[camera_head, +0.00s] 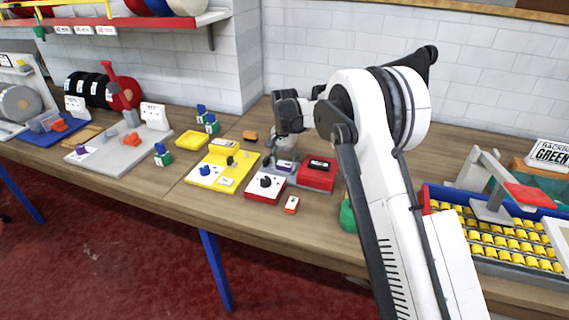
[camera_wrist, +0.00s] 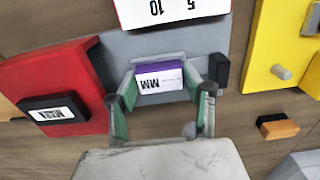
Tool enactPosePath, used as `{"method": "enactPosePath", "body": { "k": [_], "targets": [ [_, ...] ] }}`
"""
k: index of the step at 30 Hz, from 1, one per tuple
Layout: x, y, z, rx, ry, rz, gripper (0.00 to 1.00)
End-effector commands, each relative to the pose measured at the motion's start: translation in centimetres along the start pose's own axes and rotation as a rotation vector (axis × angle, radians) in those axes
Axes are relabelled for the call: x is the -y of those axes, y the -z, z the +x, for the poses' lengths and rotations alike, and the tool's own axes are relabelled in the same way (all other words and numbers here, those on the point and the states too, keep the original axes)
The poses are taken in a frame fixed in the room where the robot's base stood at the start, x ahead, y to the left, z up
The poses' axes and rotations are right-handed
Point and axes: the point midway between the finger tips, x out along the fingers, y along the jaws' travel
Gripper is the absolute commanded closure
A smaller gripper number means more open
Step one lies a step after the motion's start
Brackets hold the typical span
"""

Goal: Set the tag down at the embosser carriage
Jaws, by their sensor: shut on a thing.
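The tag (camera_wrist: 160,79) is a small block with a purple edge and a white face lettered "MM". My gripper (camera_wrist: 163,82) is shut on it, one finger on each side. The tag is over the grey base of the embosser (camera_wrist: 120,53), between its red block (camera_wrist: 45,85) and a small black block (camera_wrist: 218,69); I cannot tell whether it touches the base. In the head view, my gripper (camera_head: 284,150) is low over the embosser, with the purple of the tag (camera_head: 285,167) showing beneath it. The carriage is not clearly distinguishable under the tag and fingers.
A white dial panel (camera_wrist: 150,8) lies just beyond the tag, and a yellow plate (camera_wrist: 275,50) stands to the right in the wrist view. An orange-and-black block (camera_wrist: 278,126) lies near that plate. A red-and-white block (camera_head: 291,205) sits on clear wood in front of the embosser.

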Motion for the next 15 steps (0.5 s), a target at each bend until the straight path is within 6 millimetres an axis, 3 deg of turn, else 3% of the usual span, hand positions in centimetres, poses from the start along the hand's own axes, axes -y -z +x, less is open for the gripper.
{"method": "enactPosePath", "body": {
  "k": [1,2,5,15],
  "targets": [
    [-0.01,-0.02,0.33,0.0,0.0,0.0,0.74],
    [-0.01,-0.02,0.23,0.0,0.0,0.0,0.52],
    [-0.01,-0.03,0.19,0.001,0.0,0.0,0.39],
    [-0.01,-0.02,0.12,0.0,0.0,0.0,0.37]
  ]
}}
